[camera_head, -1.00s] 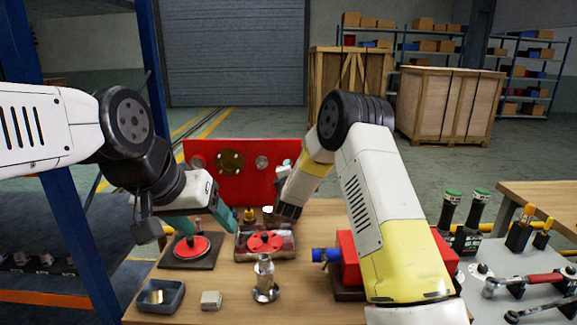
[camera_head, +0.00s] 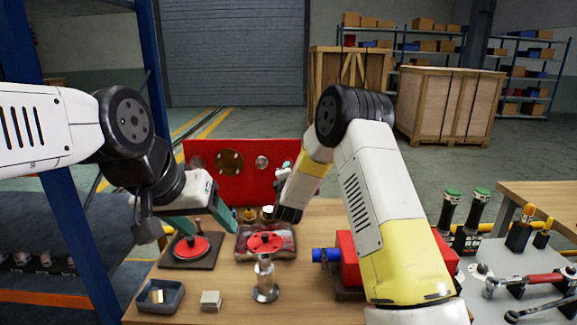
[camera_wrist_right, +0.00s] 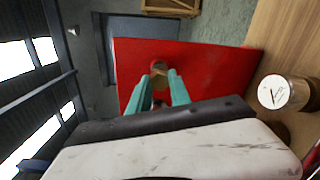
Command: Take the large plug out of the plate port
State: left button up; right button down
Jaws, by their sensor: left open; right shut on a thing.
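The red upright plate (camera_head: 245,185) stands at the back of the bench, with a round brass port (camera_head: 230,162) and a silver fitting (camera_head: 262,162) on its face. In the right wrist view, the teal fingers of my right gripper (camera_wrist_right: 160,88) are shut on the large plug (camera_wrist_right: 160,77), a brass-coloured piece in front of the red plate (camera_wrist_right: 215,70). I cannot tell whether the plug is still seated in a port. In the head view my right arm hides most of this gripper. My left gripper (camera_head: 222,220) is open and empty above the bench, left of centre.
On the bench are a dark pad with a red disc (camera_head: 193,248), a tray with a red part (camera_head: 266,243), a metal stand (camera_head: 265,282), a grey bin (camera_head: 160,297) and a small block (camera_head: 211,300). A red pump with a blue end (camera_head: 325,255) sits right.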

jog(key=shift+s, duration=1.75)
